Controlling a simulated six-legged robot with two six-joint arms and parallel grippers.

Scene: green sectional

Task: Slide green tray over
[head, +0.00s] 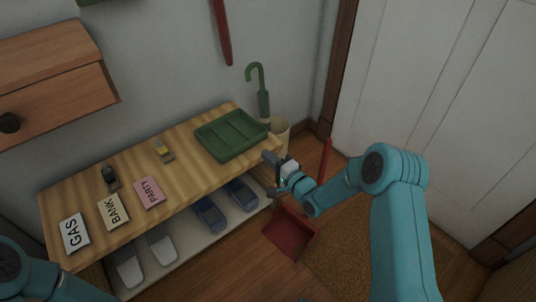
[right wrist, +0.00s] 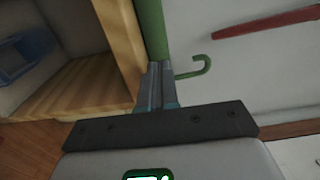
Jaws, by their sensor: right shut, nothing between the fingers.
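The green tray (head: 231,135) lies on the right end of the wooden bench top, with dividers inside and nothing in it that I can see. My right gripper (head: 270,158) is shut and empty, at the bench's right end close to the tray's near right corner. In the right wrist view the shut fingers (right wrist: 155,85) point toward the tray's green edge (right wrist: 152,30) beside the bench's wooden edge (right wrist: 122,40). I cannot tell whether they touch it. My left gripper is out of view; only part of my left arm shows at the lower left.
The bench top (head: 185,150) also holds cards marked GAS (head: 75,233), BANK (head: 113,212) and PARTY (head: 149,193), plus two small items. Shoes (head: 208,215) sit on the shelf below. A green umbrella (head: 263,100) stands behind the tray; a red dustpan (head: 290,232) is on the floor.

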